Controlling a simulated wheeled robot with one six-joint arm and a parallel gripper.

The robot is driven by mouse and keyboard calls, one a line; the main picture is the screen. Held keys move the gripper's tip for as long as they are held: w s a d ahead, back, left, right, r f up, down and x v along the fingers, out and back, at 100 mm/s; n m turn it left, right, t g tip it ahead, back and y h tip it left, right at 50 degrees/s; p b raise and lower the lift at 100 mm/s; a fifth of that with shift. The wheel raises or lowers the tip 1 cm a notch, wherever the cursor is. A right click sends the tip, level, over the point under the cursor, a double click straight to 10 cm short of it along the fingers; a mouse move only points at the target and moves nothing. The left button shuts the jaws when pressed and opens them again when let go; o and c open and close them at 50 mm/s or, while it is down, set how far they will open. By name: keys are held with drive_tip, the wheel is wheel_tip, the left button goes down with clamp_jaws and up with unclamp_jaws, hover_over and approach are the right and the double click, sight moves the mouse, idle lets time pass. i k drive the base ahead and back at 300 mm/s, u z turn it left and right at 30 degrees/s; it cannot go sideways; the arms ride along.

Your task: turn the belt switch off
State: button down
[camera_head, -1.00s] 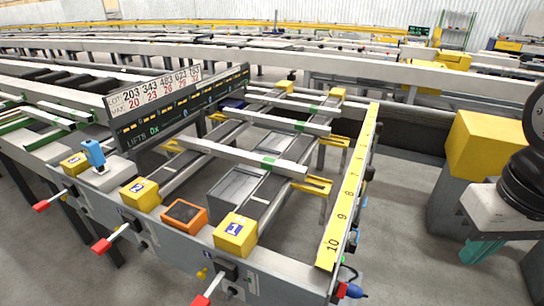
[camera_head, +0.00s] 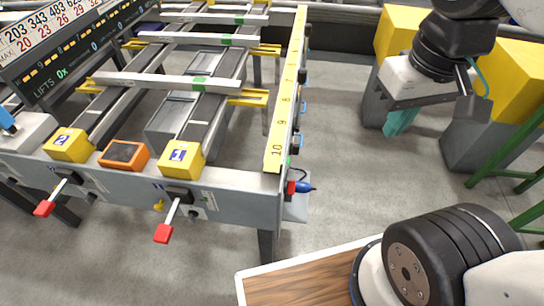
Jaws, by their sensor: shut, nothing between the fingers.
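Two levers with red grips stick out of the grey front panel of the runout table. One lever (camera_head: 165,232) is below yellow block 1 (camera_head: 182,157), the other (camera_head: 45,207) below yellow block 2 (camera_head: 68,145). Both slant outward and down. No part is clearly labelled as the belt switch, and I cannot read an on or off marking. My gripper (camera_head: 401,122), with teal fingertips, hangs at the upper right, shut and empty. It is well to the right of the levers, apart from the table.
An orange box with a dark screen (camera_head: 123,155) sits between the numbered blocks. A yellow ruler (camera_head: 287,90) edges the table's right side, with a blue plug (camera_head: 304,187) at its near corner. Yellow-and-grey stands (camera_head: 510,90) are behind my arm. Grey floor lies open between table and arm.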

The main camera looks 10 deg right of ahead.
sight(289, 186)
drive_tip(key=u, duration=0.3)
drive_tip(key=k, duration=0.75)
drive_tip(key=u, duration=1.1)
drive_tip(key=i, duration=0.65)
drive_tip(key=z, duration=1)
